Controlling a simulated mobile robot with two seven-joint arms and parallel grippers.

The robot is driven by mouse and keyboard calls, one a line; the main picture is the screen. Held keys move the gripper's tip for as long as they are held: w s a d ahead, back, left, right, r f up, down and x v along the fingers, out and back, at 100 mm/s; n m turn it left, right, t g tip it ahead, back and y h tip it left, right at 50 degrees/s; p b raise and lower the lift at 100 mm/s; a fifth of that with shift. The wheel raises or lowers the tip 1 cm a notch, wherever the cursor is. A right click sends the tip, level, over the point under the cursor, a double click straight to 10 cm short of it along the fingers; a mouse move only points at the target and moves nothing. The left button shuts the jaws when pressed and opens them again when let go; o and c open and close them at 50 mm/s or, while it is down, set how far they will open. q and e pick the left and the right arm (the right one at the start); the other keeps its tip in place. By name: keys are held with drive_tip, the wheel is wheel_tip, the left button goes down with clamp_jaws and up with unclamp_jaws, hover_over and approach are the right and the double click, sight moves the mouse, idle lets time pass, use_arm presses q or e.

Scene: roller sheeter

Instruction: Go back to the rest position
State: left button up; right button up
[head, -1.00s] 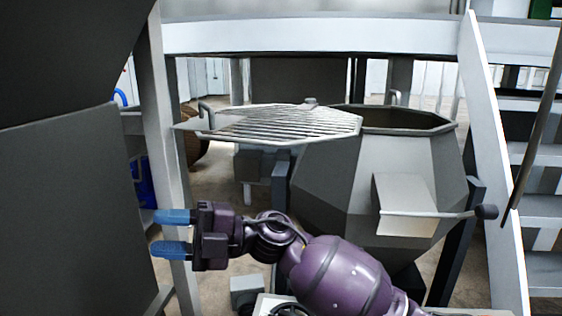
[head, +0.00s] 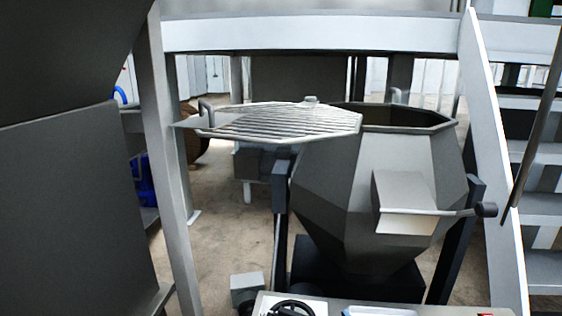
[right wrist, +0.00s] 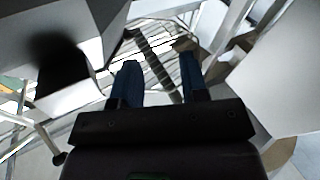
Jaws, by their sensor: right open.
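My right gripper (right wrist: 160,80) shows in the right wrist view with its two blue fingers apart and nothing between them. It is out of the head view. My left gripper is in neither view. A grey faceted hopper (head: 385,185) stands in the middle of the head view with its top open. Its slatted grate lid (head: 285,122) is swung out to the left, roughly level. A lever with a dark knob (head: 486,210) sticks out at the hopper's right side.
A white staircase (head: 495,160) rises at the right. A large dark panel (head: 65,200) fills the left, beside a grey post (head: 168,150). A white beam (head: 320,38) crosses above. A light surface with a black handwheel (head: 293,307) is at the bottom edge. Bare floor shows left of the hopper.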

drive_tip(key=s+d+f+m+g+h, duration=0.6)
drive_tip(key=s+d+f, duration=1)
drive_tip(key=s, duration=0.3)
drive_tip(key=shift+s+f+g+h, duration=0.35)
drive_tip(key=shift+f+g+h, duration=0.15)
drive_tip(key=shift+f+h, duration=0.3)
